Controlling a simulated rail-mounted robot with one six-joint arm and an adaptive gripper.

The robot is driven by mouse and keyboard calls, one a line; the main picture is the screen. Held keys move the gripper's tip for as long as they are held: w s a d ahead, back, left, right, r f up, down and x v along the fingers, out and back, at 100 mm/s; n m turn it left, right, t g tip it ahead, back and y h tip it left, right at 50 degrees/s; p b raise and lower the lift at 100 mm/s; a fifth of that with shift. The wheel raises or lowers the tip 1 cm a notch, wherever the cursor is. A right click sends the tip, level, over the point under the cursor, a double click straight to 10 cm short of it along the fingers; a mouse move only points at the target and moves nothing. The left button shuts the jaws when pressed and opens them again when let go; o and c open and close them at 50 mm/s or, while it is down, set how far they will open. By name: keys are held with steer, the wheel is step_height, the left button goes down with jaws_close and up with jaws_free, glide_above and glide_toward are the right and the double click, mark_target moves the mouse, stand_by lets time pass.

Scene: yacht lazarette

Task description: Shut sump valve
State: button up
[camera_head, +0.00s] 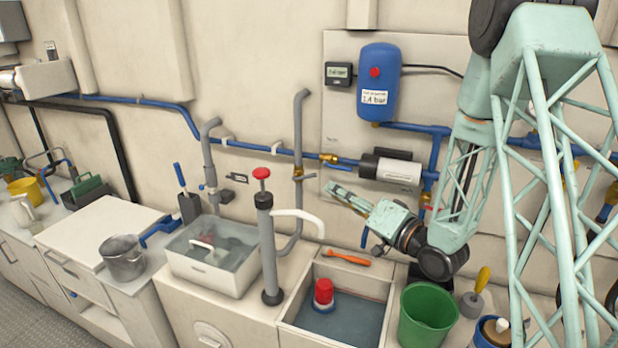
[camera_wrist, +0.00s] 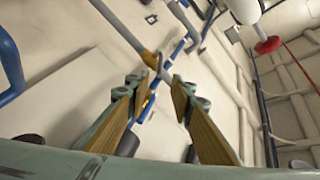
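No label reads as "sump valve", so I cannot tell which valve that is. In the head view a brass valve (camera_head: 298,173) with a short grey lever sits on the upright grey pipe. Another brass valve (camera_head: 329,158) with a blue lever sits on the blue pipe to its upper right. My gripper (camera_head: 334,190) is just right of and below them, pointing left and apparently apart from both. In the wrist view my gripper (camera_wrist: 155,88) is open and empty, with a brass fitting (camera_wrist: 149,60) on a grey pipe seen beyond its fingertips.
Below are a sink of water (camera_head: 204,265), a hand pump with a red knob (camera_head: 262,174), and a sump basin (camera_head: 372,286) holding a red-topped pump (camera_head: 323,292). A green bucket (camera_head: 428,315) stands right. A blue tank (camera_head: 379,85) and grey cylinder (camera_head: 392,170) hang on the wall.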

mark_target(309, 176)
steer(key=shift+x, duration=6.75)
jaws_close()
